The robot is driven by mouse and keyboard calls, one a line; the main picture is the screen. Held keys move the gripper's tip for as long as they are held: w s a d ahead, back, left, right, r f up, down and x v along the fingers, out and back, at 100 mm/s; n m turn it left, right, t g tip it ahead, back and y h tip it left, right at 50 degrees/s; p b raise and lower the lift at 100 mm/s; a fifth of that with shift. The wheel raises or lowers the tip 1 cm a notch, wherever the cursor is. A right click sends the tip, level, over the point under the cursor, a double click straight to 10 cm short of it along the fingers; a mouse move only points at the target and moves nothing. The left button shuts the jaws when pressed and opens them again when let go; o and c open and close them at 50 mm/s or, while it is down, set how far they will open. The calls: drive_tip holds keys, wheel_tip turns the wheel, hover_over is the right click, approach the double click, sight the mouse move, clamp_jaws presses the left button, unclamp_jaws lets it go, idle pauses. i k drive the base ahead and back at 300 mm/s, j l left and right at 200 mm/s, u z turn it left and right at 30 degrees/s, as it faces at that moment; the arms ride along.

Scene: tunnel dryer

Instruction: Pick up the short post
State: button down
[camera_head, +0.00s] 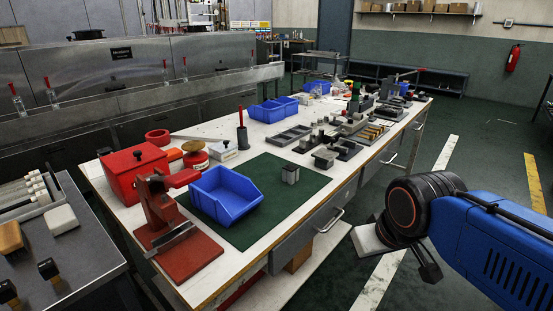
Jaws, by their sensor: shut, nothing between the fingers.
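The short post (290,175) is a small grey block-like piece with a darker top. It stands upright on the dark green mat (262,228), just right of a blue open bin. My gripper (430,270) is only partly in view at the lower right, below the black wrist of my blue arm. It is off the table's right side, well apart from the post. It is shut and empty; its fingertips are hard to make out.
The blue bin (226,195) and a red press (168,210) stand left of the post. A red box (135,172) is behind them. Grey fixtures (326,158) and metal parts crowd the table's far end. The mat's front is clear. The right floor is open.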

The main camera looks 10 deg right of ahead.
sight(287, 175)
drive_tip(key=j+z, duration=0.15)
drive_tip(key=j, duration=0.2)
drive_tip(key=k+j+z, duration=0.15)
drive_tip(key=j, duration=0.2)
drive_tip(key=k+j+z, duration=0.15)
drive_tip(key=j, duration=0.15)
drive_tip(key=j+z, duration=0.15)
drive_tip(key=j, duration=0.2)
drive_tip(key=k, duration=0.05)
